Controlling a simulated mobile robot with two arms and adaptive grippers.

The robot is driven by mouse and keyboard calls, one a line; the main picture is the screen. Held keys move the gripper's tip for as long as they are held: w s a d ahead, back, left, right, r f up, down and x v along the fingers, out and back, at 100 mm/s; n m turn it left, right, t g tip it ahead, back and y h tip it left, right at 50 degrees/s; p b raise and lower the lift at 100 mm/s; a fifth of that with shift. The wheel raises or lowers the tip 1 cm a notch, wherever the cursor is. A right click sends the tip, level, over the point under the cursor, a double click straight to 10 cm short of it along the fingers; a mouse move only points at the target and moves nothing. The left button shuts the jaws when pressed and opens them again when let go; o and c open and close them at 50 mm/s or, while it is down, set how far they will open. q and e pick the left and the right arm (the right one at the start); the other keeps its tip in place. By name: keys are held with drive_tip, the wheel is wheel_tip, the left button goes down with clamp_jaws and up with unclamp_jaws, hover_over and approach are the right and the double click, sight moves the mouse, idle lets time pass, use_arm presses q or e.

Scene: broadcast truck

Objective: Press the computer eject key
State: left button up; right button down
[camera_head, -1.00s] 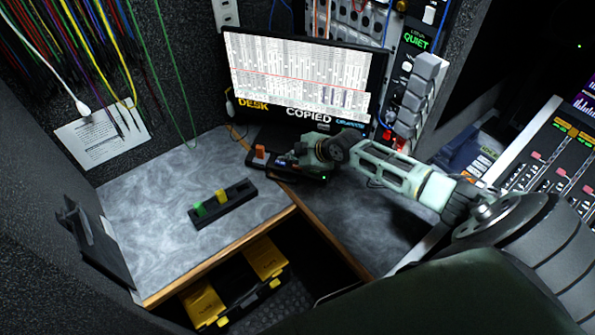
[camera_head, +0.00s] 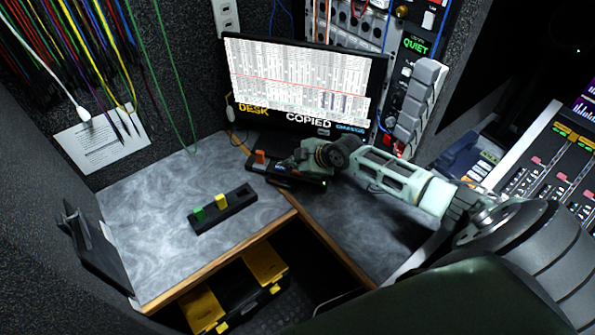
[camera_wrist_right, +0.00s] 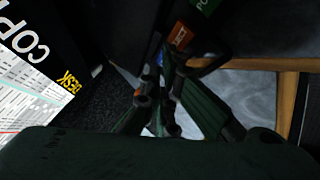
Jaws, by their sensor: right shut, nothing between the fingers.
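The computer's monitor (camera_head: 300,85) is lit at the back and shows a track-like screen, with "DESK" and "COPIED" labels along its lower edge. A black dock (camera_head: 262,172) lies on the desk below it, with an orange cartridge (camera_head: 261,157) upright in it and a small green light at its right end. My right gripper (camera_head: 283,166) is shut and empty, low at the dock, just right of the cartridge. The right wrist view shows the fingers (camera_wrist_right: 162,72) close to the orange cartridge (camera_wrist_right: 180,36), with a small blue spot near the tips. I cannot tell whether they touch a key. My left gripper is out of view.
A black rack (camera_head: 222,212) with a green and a yellow cartridge stands on the grey desk (camera_head: 150,235). A yellow and black toolbox (camera_head: 235,290) is below. A mixing console (camera_head: 550,160) is at the right. The desk's left part is mostly clear.

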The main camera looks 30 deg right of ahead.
idle(0.4)
drive_tip(key=shift+f+b, duration=0.45)
drive_tip(key=shift+f+b, duration=0.4)
idle(0.5)
idle(0.3)
drive_tip(key=shift+r+p, duration=0.65)
drive_tip(key=shift+r, duration=0.15)
wheel_tip(320, 180, up, 5)
drive_tip(key=p, duration=0.4)
